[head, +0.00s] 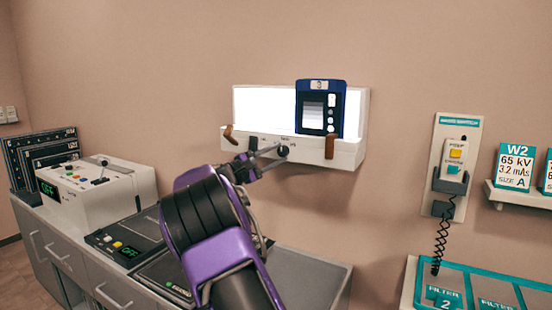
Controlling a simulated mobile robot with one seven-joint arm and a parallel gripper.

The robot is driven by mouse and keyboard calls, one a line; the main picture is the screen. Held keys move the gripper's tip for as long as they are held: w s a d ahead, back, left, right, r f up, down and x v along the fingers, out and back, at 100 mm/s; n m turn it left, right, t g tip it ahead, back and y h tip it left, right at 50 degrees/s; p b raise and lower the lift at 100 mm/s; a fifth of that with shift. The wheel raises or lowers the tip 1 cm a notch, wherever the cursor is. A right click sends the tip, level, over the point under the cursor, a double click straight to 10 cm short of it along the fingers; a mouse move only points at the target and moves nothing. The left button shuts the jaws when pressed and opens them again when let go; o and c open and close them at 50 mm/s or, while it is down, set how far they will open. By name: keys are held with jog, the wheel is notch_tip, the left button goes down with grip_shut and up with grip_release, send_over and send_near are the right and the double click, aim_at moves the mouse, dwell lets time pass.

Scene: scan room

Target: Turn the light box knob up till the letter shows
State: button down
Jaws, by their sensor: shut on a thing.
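The light box (352,150) is a white wall-mounted box with a brightly lit panel. Its small dark knob (284,151) sits on the lower front ledge, near the middle. My gripper (276,152) reaches up to the ledge from the lower left and is shut on the knob; the fingers partly hide it. A dark blue framed plate (339,107) stands against the right part of the lit panel. It has a grey window with faint stripes, white marks on its right side and a small label on top. I cannot make out a letter in the window.
Brown tabs hang at the left (230,134) and right (330,147) of the ledge. Below left, a control console (130,182) stands on a grey counter (300,275). To the right are a wall handset (452,165), a card shelf (520,197) and a teal filter tray (465,270).

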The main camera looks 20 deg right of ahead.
dwell(0.4)
jog(key=shift+c, duration=2.2)
grip_release()
jog(key=v, duration=1.7)
jog(key=shift+a+p, duration=0.2)
jog(key=shift+p, duration=0.1)
jog(key=shift+s+a, duration=0.1)
